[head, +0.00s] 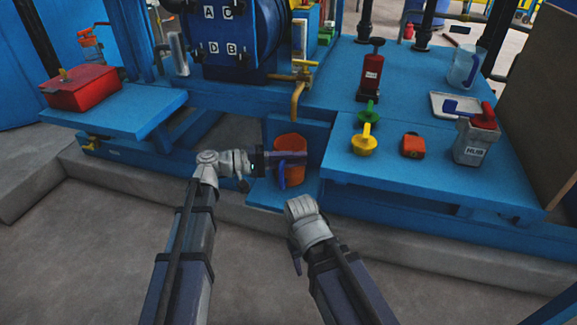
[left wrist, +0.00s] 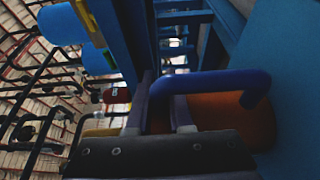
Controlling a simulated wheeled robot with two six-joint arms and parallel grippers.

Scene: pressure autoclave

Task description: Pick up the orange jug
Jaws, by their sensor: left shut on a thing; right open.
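The orange jug (head: 291,146) stands on a low blue ledge (head: 265,194) below the spout, with its blue handle (head: 281,176) toward me. My left gripper (head: 283,159) reaches in from the left and is shut on the jug's handle. In the left wrist view the blue handle (left wrist: 215,82) passes between the fingers, and the orange jug body (left wrist: 228,118) is behind it. My right gripper (head: 298,262) is open and empty, low in front of the ledge; its fingers are partly hidden by the wrist.
A brass spout (head: 297,95) hangs just above the jug. The blue table (head: 340,178) at right holds a yellow funnel (head: 363,143), an orange block (head: 412,145) and a grey HUB container (head: 474,140). A red box (head: 80,88) sits on the left shelf. The floor in front is clear.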

